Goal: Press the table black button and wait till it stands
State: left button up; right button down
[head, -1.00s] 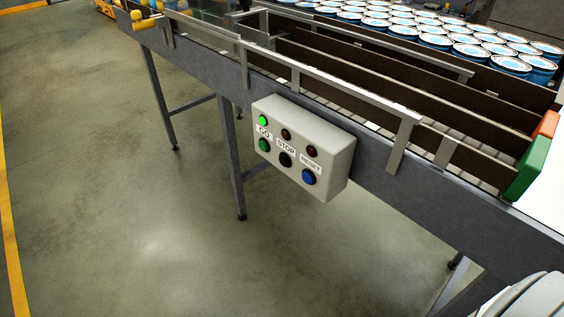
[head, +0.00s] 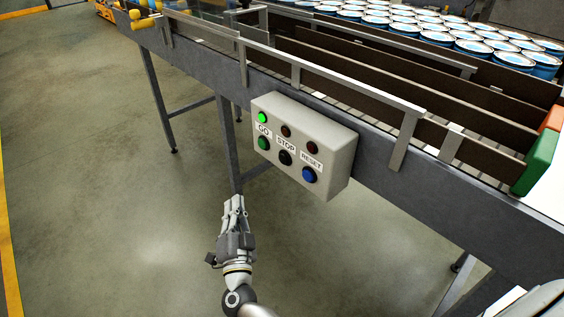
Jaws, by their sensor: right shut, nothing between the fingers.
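A light grey control box (head: 331,170) is fixed to the side of the conveyor table (head: 440,195). Its black button (head: 285,158) sits under the STOP label, between a green button (head: 264,143) under GO and a blue button (head: 309,174) under RESET. The lamp above GO (head: 262,118) glows green; the lamps above STOP and RESET are dark. My right gripper (head: 234,203) is shut and empty, pointing up the picture, below and left of the box and apart from it. My left gripper is not in view.
Many blue cans with white lids (head: 437,37) stand at the back of the conveyor. Metal guide rails (head: 345,84) run along its near edge. A table leg (head: 228,140) stands left of the box. The floor (head: 110,215) on the left is clear.

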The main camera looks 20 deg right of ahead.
aim_at(284, 159)
notch_tip(284, 159, up, 6)
jog(key=d+m+g+h, duration=0.1)
jog(key=d+m+h, duration=0.1)
jog(key=m+h, duration=0.1)
jog(key=shift+r+m+h, duration=0.25)
jog(key=shift+m+h, duration=0.15)
jog(key=shift+m, duration=0.5)
jog(key=shift+d, duration=0.1)
jog(key=w+d, duration=0.3)
jog(key=d, duration=0.5)
jog(key=shift+d, duration=0.15)
dwell(0.5)
jog(key=shift+w+d, duration=0.1)
jog(key=shift+d, duration=0.2)
